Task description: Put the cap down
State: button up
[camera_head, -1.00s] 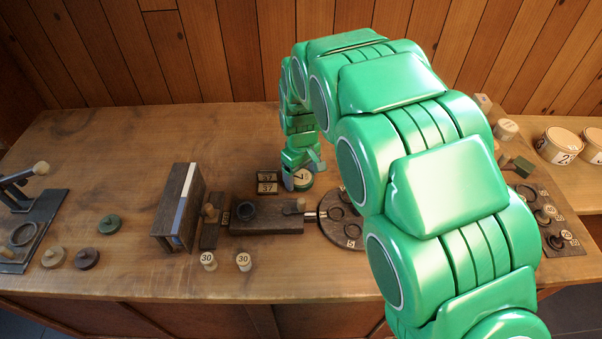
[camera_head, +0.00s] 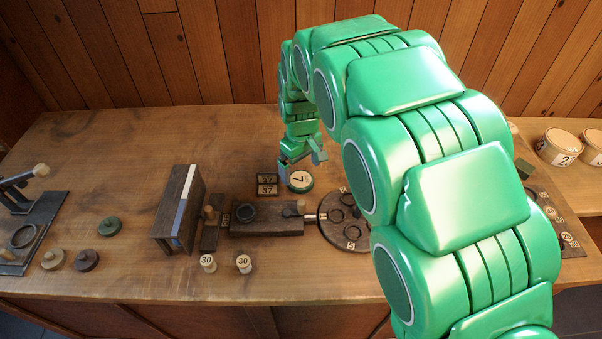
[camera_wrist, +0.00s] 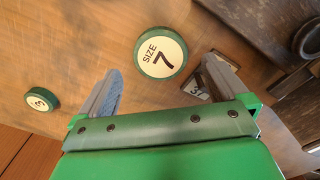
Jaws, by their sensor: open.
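The cap (camera_head: 300,180) is a round green disc with a cream top marked 7. It lies flat on the table behind the dark wooden block. In the wrist view the cap (camera_wrist: 160,52) reads "SIZE 7" and sits beyond the fingertips, between their lines. My gripper (camera_head: 302,163) is open and empty, just above and behind the cap, apart from it. Both fingers also show in the wrist view (camera_wrist: 165,82), spread wide with nothing between them.
Small plates marked 37 (camera_head: 267,190) stand just left of the cap. A dark block (camera_head: 267,220) and a round dark plate (camera_head: 345,238) are in front. A smaller green-rimmed disc (camera_wrist: 41,99) shows in the wrist view. The table's back left is clear.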

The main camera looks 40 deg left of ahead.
aim_at(301, 179)
notch_tip(301, 179, up, 8)
jog(key=shift+r, duration=0.1)
